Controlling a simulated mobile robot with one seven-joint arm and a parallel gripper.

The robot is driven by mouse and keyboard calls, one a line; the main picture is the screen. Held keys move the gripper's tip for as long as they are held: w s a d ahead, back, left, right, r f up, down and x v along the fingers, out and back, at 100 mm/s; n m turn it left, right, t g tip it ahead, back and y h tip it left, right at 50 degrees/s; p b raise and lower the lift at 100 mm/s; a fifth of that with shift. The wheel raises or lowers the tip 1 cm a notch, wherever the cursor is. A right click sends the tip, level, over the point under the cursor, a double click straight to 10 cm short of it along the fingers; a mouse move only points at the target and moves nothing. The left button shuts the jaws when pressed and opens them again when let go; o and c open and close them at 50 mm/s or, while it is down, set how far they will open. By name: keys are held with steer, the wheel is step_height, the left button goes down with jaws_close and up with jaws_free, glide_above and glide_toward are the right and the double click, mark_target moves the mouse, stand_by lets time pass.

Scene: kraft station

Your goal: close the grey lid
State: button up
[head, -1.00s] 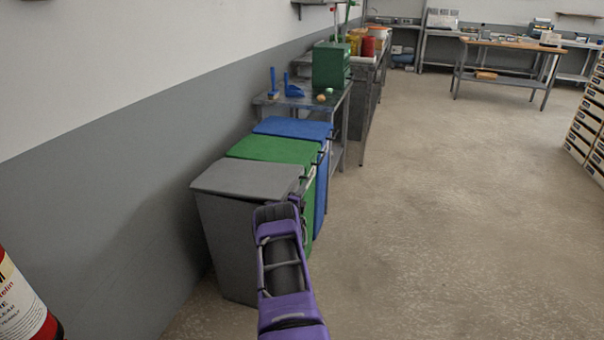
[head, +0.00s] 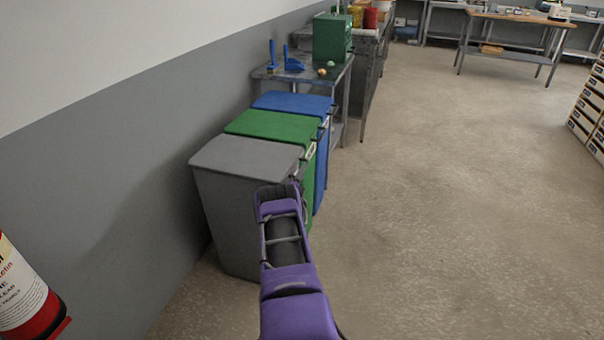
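The grey lid (head: 245,157) lies on top of the grey bin (head: 227,218), nearest of three bins along the wall. It looks flat and down on the bin's rim, with no clear gap at the visible front and left edges. My purple arm reaches up from the bottom to the bin's right front corner. My gripper (head: 298,187) is at that corner, just below the lid's right edge. It is mostly hidden behind my arm, so I cannot see its fingers or whether it touches the lid.
A green-lidded bin (head: 272,125) and a blue-lidded bin (head: 292,103) stand behind the grey one, lids down. A metal table (head: 305,75) is beyond them. A red fire extinguisher (head: 27,296) is at lower left. The floor (head: 450,200) to the right is clear.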

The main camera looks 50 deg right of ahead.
steer(key=shift+r, duration=0.1)
steer(key=shift+s, duration=0.1)
steer(key=shift+s+a, duration=0.1)
steer(key=shift+a, duration=0.1)
steer(key=p+v, duration=0.3)
steer(key=v, duration=1.4)
steer(key=shift+p, duration=0.3)
